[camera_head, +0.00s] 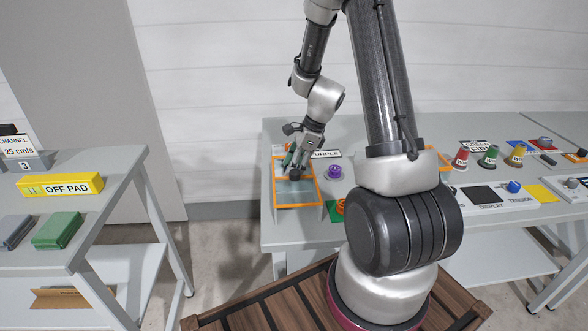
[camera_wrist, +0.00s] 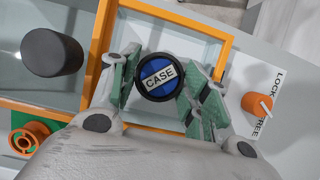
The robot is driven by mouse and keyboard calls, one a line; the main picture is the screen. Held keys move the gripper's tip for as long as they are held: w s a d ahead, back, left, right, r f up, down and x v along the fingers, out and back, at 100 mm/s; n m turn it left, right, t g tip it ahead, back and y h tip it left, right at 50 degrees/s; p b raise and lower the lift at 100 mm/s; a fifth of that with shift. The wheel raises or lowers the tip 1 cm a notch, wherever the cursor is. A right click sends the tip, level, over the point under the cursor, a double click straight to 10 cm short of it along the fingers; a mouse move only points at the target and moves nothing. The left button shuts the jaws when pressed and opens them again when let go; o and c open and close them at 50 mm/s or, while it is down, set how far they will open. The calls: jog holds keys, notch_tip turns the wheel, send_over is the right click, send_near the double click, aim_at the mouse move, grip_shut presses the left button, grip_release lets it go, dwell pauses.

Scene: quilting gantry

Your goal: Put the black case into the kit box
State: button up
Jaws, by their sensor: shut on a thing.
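The black case (camera_wrist: 157,77) is round, with a blue top and a white "CASE" label. In the wrist view it sits between the green-padded fingers of my gripper (camera_wrist: 162,86), which is shut on it. The kit box has an orange rim (camera_wrist: 233,62) and a divider between two compartments. In the head view the kit box (camera_head: 298,206) stands at the table's left end, and my gripper (camera_head: 295,165) points down over its rear part. The case is over or within the rear compartment; its height above the floor cannot be told.
A dark cylinder (camera_wrist: 52,52) shows left of the case; I cannot tell what it belongs to. An orange spool (camera_wrist: 30,137) and an orange knob (camera_wrist: 257,105) lie near the box. A purple spool (camera_head: 335,172) stands right of it.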

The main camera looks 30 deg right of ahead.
jog(key=shift+f, duration=0.6)
jog(key=shift+f, duration=0.15)
jog(key=o, duration=0.7)
